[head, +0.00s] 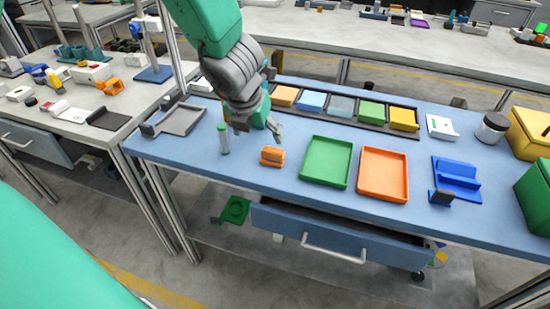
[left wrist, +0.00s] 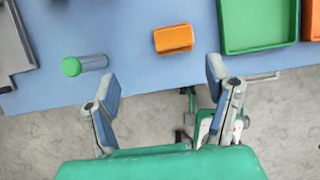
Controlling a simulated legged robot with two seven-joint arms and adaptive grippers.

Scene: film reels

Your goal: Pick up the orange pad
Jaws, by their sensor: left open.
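The orange pad (head: 272,156) is a small block lying on the blue tabletop, left of the green tray. It also shows in the left wrist view (left wrist: 174,38), ahead of the fingers and between their lines. My left gripper (head: 252,134) is above the table, up and to the left of the pad in the head view. In the left wrist view its two fingers (left wrist: 164,92) are spread wide with nothing between them. The pad is apart from both fingers. My right gripper is not in view.
A green tray (head: 326,162) and an orange tray (head: 383,174) lie to the right. A row of coloured blocks in a dark holder (head: 341,112) runs behind. A grey tray (head: 181,119) is at left.

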